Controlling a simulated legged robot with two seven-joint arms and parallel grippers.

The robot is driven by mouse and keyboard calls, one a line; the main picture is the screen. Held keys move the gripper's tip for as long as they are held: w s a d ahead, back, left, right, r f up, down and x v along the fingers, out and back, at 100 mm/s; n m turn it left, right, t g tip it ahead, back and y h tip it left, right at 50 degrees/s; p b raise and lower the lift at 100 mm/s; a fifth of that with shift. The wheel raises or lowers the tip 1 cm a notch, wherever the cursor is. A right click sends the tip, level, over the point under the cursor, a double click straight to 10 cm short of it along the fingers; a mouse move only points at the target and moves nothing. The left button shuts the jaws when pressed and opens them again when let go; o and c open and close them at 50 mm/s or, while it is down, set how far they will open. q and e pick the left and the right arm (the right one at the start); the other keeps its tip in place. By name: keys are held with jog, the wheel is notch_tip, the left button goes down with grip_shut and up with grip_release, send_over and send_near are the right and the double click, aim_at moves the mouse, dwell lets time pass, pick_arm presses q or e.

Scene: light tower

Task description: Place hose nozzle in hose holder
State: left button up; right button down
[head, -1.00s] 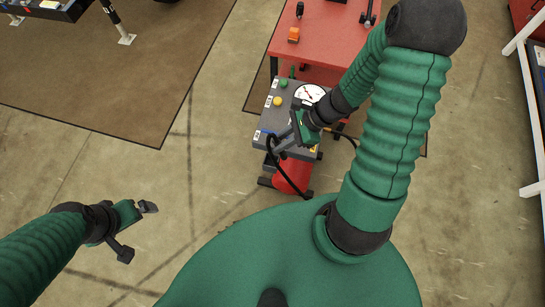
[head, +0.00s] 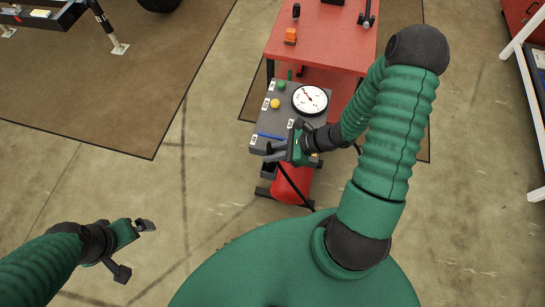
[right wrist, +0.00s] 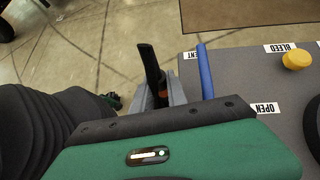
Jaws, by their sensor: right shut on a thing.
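My right gripper (head: 273,151) is over the front left edge of the grey control panel. In the right wrist view it is shut on the hose nozzle (right wrist: 149,63), a black tube with an orange band between the grey fingers. The nozzle's black end sticks up past the fingers. The black hose (head: 292,188) hangs in front of the red tank. A small dark part (head: 267,171) sits below the panel's left side; I cannot tell if it is the hose holder. My left gripper (head: 136,248) is open and empty over the floor.
The grey panel (head: 265,118) carries a round gauge (head: 310,99), yellow and green knobs and a blue lever (right wrist: 205,71). The red tank (head: 291,186) is beneath. A red table (head: 325,40) stands behind. The floor to the left is clear.

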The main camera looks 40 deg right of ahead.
jog(key=shift+a+f, duration=0.2)
jog(key=shift+f, duration=0.95)
pick_arm(q)
jog(key=shift+a+f, duration=0.3)
jog(key=shift+f, duration=0.2)
pick_arm(e)
jog(key=c, duration=1.7)
grip_release()
jog(key=shift+d, duration=0.2)
jog(key=shift+o, duration=0.5)
jog(key=shift+d, duration=0.2)
pick_arm(q)
jog(key=shift+d+r, duration=0.1)
jog(key=shift+d, duration=0.25)
jog(key=shift+a, duration=0.2)
pick_arm(e)
jog(key=shift+a, duration=0.25)
jog(key=shift+d+r, duration=0.1)
